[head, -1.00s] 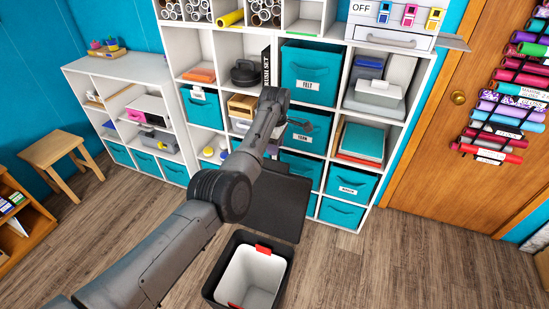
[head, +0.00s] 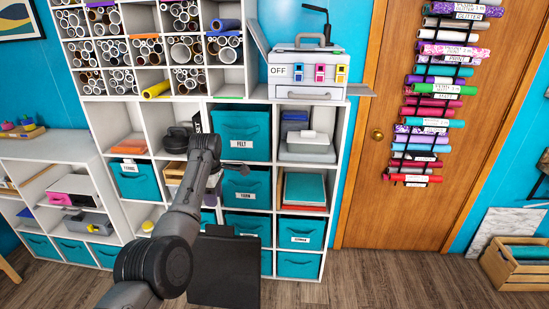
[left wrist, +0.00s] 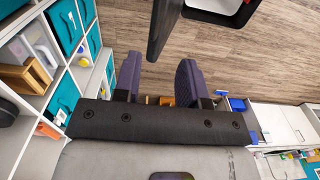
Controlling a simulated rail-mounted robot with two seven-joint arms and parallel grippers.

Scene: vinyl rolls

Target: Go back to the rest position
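My left arm reaches in from the bottom left in the head view, with its left gripper (head: 236,170) in front of the white cube shelf (head: 192,117). In the left wrist view the two dark purple fingers of this gripper (left wrist: 160,70) stand apart with nothing between them, so it is open and empty. The vinyl rolls (head: 430,120) hang in a rack on the wooden door, well to the right of the gripper. My right gripper is not in view.
Teal bins (head: 240,132) fill several shelf cubbies close behind my left arm. A dark flat panel (head: 225,268) stands below the arm; a bin edge (left wrist: 222,12) shows in the wrist view. A wooden crate (head: 512,265) sits at the right. Floor before the door is clear.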

